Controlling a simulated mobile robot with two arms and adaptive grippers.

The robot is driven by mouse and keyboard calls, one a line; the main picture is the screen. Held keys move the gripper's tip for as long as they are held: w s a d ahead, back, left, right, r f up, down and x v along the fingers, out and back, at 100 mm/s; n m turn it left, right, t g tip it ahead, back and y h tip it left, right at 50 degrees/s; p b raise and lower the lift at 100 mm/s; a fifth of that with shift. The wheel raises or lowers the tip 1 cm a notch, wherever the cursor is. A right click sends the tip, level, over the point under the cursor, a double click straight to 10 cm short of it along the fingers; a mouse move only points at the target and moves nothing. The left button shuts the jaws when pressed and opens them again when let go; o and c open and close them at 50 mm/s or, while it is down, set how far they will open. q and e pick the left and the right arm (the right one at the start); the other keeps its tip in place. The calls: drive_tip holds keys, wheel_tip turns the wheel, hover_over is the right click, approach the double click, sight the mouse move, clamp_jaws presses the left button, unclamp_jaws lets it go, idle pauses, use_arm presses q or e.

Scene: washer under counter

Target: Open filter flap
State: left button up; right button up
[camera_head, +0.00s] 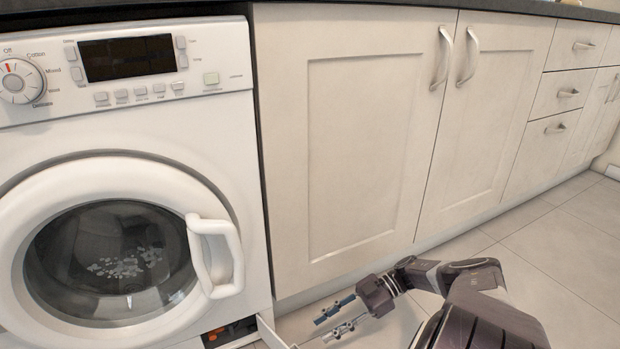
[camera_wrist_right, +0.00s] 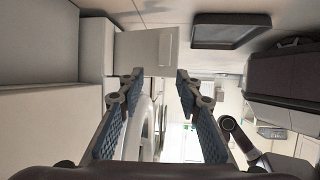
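The white washer (camera_head: 225,150) stands at the left of the head view. The filter flap (camera_head: 268,333) at its bottom right corner stands out from the front, swung open, and is partly cut off by the frame's lower edge. Beside it is a dark opening (camera_head: 230,332) with something orange inside. My right gripper (camera_head: 324,329) is open and empty, low near the floor, to the right of the flap and apart from it. In the right wrist view, its spread fingers (camera_wrist_right: 157,84) point towards a pale panel that looks like the flap (camera_wrist_right: 147,52). My left gripper is out of view.
The round washer door (camera_head: 115,255) is closed, with its handle (camera_head: 222,255) on the right. Beige cabinets (camera_head: 355,150) stand right of the washer, closed. The tiled floor (camera_head: 560,250) in front is clear.

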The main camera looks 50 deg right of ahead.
drive_tip(key=shift+v, duration=2.05)
drive_tip(key=shift+w, duration=0.1)
